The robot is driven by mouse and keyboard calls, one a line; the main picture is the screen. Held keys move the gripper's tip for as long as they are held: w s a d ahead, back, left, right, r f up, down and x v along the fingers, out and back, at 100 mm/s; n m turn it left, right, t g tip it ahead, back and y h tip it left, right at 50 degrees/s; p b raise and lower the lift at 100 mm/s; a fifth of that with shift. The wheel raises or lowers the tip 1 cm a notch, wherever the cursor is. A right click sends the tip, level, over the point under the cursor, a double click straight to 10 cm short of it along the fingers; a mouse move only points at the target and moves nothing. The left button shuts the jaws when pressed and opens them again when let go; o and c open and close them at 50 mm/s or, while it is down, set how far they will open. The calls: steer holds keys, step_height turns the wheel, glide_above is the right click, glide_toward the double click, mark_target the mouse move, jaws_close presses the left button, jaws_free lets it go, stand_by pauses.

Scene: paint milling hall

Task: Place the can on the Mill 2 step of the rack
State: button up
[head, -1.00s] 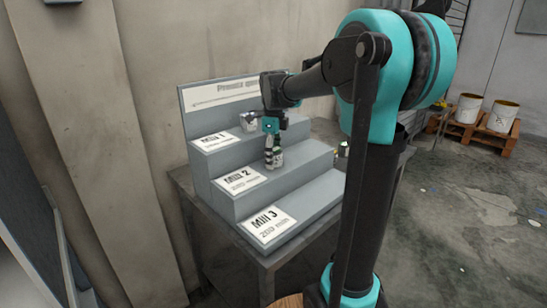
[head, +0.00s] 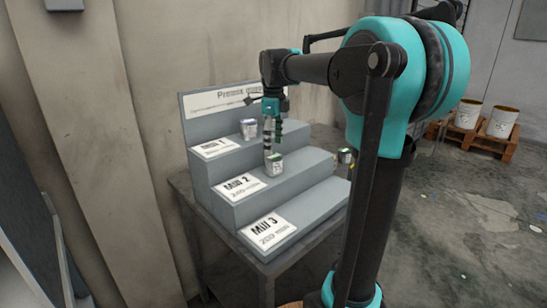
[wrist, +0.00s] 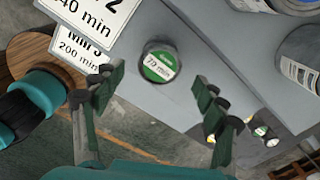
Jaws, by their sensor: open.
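A small can (head: 274,165) stands upright on the Mill 2 step of the grey stepped rack (head: 310,172), right of the Mill 2 label (head: 240,187). In the wrist view the can (wrist: 160,62) shows its lid with a green and white label reading "70 min". My gripper (head: 271,146) is just above the can with its fingers pointing down. In the wrist view my gripper (wrist: 160,88) has its fingers wide apart, with a clear gap on either side of the can. It holds nothing.
Another can (head: 249,128) stands on the Mill 1 step. More cans (head: 345,156) stand right of the rack. The Mill 3 step (head: 315,208) is bare apart from its label (head: 268,232). Buckets (head: 466,110) sit on a pallet at the back right.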

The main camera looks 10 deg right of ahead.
mark_target(273, 156)
steer(key=shift+r, duration=2.2)
